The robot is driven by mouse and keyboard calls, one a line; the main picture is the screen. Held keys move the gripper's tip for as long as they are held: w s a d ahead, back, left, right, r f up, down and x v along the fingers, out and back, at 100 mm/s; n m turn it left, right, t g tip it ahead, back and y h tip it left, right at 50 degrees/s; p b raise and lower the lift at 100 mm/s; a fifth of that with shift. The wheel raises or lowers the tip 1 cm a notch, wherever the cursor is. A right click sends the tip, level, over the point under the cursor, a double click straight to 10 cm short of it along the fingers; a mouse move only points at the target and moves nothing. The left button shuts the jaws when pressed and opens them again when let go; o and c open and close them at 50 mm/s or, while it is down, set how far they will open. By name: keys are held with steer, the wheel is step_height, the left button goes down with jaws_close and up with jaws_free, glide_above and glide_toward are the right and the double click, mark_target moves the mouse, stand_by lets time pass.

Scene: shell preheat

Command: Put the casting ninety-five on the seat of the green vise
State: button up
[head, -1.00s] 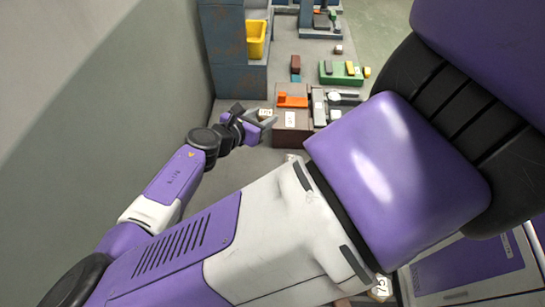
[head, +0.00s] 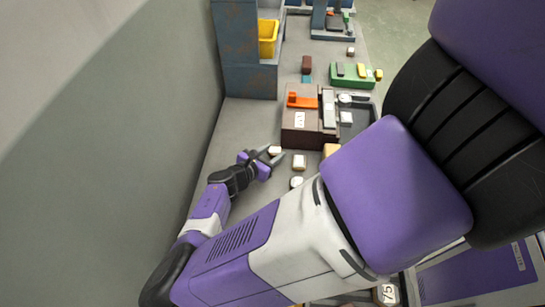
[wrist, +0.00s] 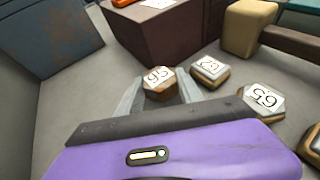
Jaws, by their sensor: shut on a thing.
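The casting ninety-five (wrist: 159,76) is a small brown block with a white top label. It sits between the grey fingers of my gripper (wrist: 155,95), which is shut on it. In the head view my gripper (head: 268,156) holds the casting (head: 275,150) left of and in front of a brown box. I cannot tell if it is clear of the bench. A green fixture (head: 352,80) with grey and yellow pieces stands farther back on the right; it may be the green vise, but its seat is not clear.
Other labelled castings lie close on the right (wrist: 210,70), with one marked 65 (wrist: 262,98). The brown box (head: 300,138) has an orange handle on top. A blue-grey cabinet (head: 248,82) with a yellow bin (head: 268,38) and the wall limit the left side.

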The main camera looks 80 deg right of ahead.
steer(key=shift+f, duration=1.05)
steer(key=shift+f, duration=0.1)
steer(key=o, duration=1.4)
